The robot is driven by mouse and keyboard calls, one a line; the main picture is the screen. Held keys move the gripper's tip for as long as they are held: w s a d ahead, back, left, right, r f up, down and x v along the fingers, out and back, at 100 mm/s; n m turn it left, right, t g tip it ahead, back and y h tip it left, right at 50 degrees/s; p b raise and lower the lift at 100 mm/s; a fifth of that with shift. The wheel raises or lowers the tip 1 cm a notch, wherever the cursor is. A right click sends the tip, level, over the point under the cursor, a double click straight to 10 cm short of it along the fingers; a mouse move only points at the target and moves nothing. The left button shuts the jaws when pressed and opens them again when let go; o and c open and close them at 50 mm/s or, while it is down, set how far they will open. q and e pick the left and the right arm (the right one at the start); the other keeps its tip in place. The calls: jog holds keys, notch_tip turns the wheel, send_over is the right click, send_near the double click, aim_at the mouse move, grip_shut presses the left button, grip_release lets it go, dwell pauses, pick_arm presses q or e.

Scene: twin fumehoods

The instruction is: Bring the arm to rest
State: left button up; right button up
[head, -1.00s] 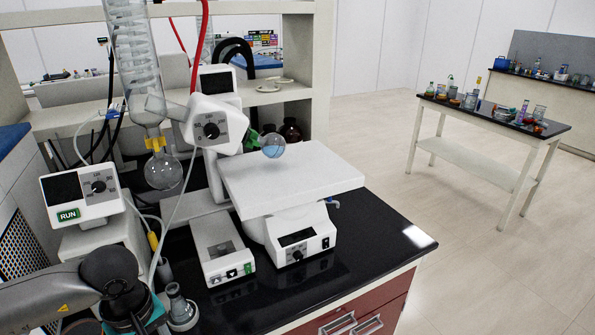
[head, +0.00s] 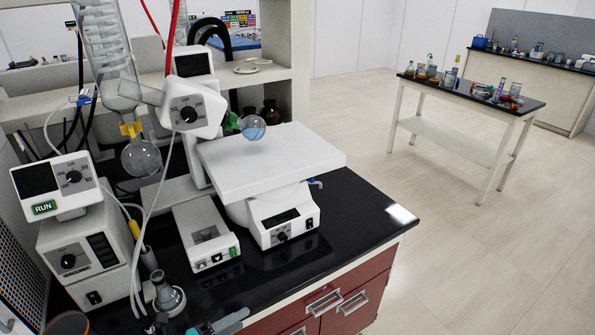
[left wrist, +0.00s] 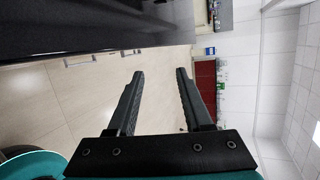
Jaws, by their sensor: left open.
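My left gripper (left wrist: 160,73) is open in the left wrist view, its two dark fingers apart with nothing between them. In the head view only a grey and teal part of it (head: 226,322) shows at the bottom edge, beside the front edge of the black bench top (head: 355,225). Most of my left arm is cut off by the bottom left of the head view. My right gripper is not in view.
On the bench stand a rotary evaporator (head: 195,112), a white plate device (head: 270,165), a small white balance (head: 207,240) and a glass flask (head: 168,297) close to my gripper. Red drawers (head: 335,300) are below. Open floor lies right, before a side table (head: 460,92).

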pick_arm(q)
jog(key=s+a+f+n+g+y, duration=0.1)
jog(key=s+a+f+n+y, duration=0.3)
jog(key=s+f+n, duration=0.5)
jog(key=s+a+f+n+g+y, duration=0.1)
jog(key=s+a+f+n+y, duration=0.25)
jog(key=s+f+n, duration=0.55)
jog(key=s+d+f+n+g+y, duration=0.15)
jog(key=s+f+n+g, duration=0.3)
jog(key=s, duration=0.65)
jog(key=s+d+f+n+g, duration=0.25)
jog(key=s+f, duration=0.25)
jog(key=s, duration=0.5)
notch_tip(320, 180, down, 18)
jog(key=a+n+b, duration=0.1)
jog(key=b, duration=1.6)
jog(key=shift+a+r+b, duration=0.15)
jog(key=shift+r+b, duration=0.1)
jog(key=shift+b, duration=0.15)
